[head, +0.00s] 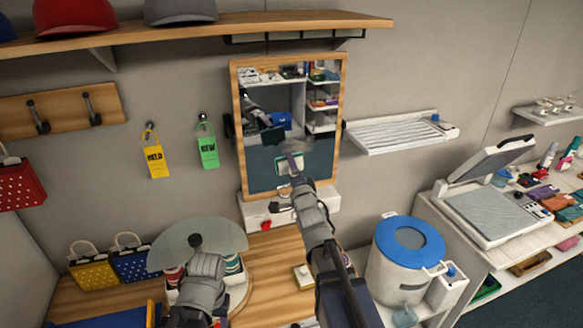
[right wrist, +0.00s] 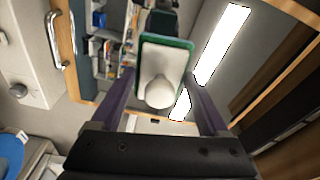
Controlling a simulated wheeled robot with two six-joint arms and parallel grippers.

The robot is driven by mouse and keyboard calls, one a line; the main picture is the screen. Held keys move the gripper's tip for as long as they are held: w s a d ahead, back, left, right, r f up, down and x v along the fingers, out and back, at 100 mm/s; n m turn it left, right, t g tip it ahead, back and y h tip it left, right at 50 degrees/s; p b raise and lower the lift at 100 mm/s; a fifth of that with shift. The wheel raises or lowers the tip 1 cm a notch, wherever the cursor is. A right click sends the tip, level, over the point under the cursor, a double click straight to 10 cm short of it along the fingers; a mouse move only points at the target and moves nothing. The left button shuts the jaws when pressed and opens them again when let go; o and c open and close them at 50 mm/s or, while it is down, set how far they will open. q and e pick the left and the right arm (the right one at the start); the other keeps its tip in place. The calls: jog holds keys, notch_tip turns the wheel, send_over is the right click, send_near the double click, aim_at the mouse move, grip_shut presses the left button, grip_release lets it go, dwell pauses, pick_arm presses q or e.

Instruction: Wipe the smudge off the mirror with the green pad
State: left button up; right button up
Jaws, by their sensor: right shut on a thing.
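The mirror (head: 310,178) hangs on the wall in a wooden frame and reflects shelves and part of my arm. My right gripper (head: 291,168) is in front of its lower middle, shut on the green pad (head: 281,164). In the right wrist view the pad (right wrist: 184,46) has a green edge, a pale back and a white knob (right wrist: 160,92) between the fingers. Whether the pad touches the glass I cannot tell. I cannot make out the smudge among the reflections. My left gripper (head: 196,244) is low at the left, over a round glass top (head: 225,232); its jaws do not show clearly.
A white ledge (head: 325,203) sits just below the mirror. A white slatted rack (head: 395,133) is to its right, and yellow (head: 155,161) and green (head: 207,152) tags hang to its left. A blue-lidded bucket (head: 385,268) stands at the lower right. A wooden shelf (head: 260,22) runs above.

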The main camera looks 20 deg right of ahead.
aim_at(282, 148)
dwell(0.4)
jog(key=shift+w+a+f+b, duration=0.1)
jog(key=shift+w+f+b, duration=0.3)
jog(key=shift+w, duration=0.7)
jog(key=shift+w+d+f+b, duration=0.1)
jog(key=shift+w+f+b, duration=0.25)
jog(key=shift+w, duration=0.8)
jog(key=shift+w+a+f+b, duration=0.1)
jog(key=shift+w+f+b, duration=0.3)
jog(key=shift+w, duration=0.7)
jog(key=shift+w, duration=1.05)
jog(key=shift+s, duration=0.15)
jog(key=shift+r+p, duration=1.25)
jog(key=shift+w, duration=0.2)
